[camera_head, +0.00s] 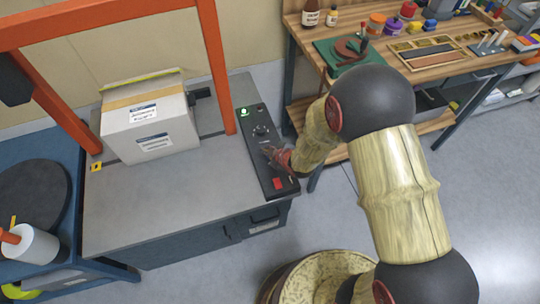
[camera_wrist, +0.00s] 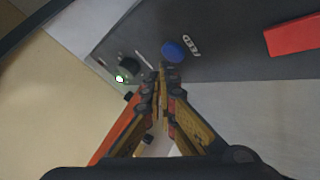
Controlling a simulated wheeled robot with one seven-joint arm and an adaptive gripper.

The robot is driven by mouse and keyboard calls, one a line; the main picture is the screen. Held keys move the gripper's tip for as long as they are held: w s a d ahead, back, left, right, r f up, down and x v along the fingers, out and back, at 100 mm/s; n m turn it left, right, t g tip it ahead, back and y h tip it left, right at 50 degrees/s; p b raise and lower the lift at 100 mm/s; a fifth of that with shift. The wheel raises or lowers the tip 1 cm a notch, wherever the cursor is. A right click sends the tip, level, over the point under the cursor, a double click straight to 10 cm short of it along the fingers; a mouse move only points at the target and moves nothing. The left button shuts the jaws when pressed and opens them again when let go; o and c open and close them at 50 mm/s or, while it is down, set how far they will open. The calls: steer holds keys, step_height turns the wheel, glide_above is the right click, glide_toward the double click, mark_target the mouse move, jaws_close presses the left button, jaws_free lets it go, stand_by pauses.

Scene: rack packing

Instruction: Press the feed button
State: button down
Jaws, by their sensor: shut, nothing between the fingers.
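In the head view my gripper (camera_head: 270,152) is over the middle of the control panel (camera_head: 252,155), and the button is hidden there.
The panel also has a lit green light (camera_head: 243,112), a black knob (camera_head: 262,131) and a red control (camera_head: 278,183). A taped carton (camera_head: 150,125) stands on the machine under an orange frame (camera_head: 215,65). A cluttered wooden workbench (camera_head: 450,65) is at the back right.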

steer(key=shift+f+b, duration=0.45)
steer(key=shift+f+b, duration=0.4)
stand_by(0.7)
steer(key=shift+r, duration=0.1)
stand_by(0.3)
steer(key=shift+r+p, duration=0.6)
steer(key=shift+r, duration=0.15)
steer(key=shift+r+p, duration=1.75)
steer(key=shift+r, duration=0.8)
steer(key=shift+f, duration=0.1)
